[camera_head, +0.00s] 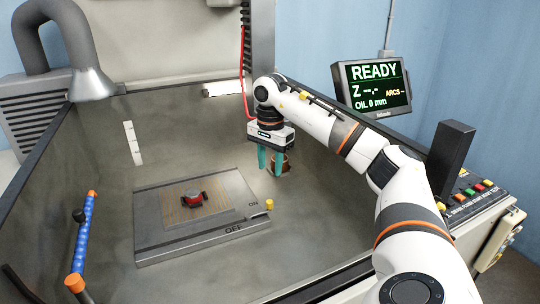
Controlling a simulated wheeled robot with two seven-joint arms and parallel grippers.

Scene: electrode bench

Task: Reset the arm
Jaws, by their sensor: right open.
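My right arm (345,135) reaches in from the right over the tank. Its gripper (271,167) points down with two teal fingers, open, above the right back part of the tank floor. A small copper-brown piece (284,166) shows right by the fingers, partly hidden by them; I cannot tell whether they touch it. A flat grey plate (165,243) marked ON and OFF lies left of the gripper. A small red and dark part (193,199) sits on its striped middle. My left gripper is not in view.
A yellow-knobbed lever (269,204) is at the plate's right edge. A blue segmented hose (84,233) stands at the left. The tank walls enclose the floor. A screen (372,86) reads READY. A panel with coloured buttons (478,189) is at the right.

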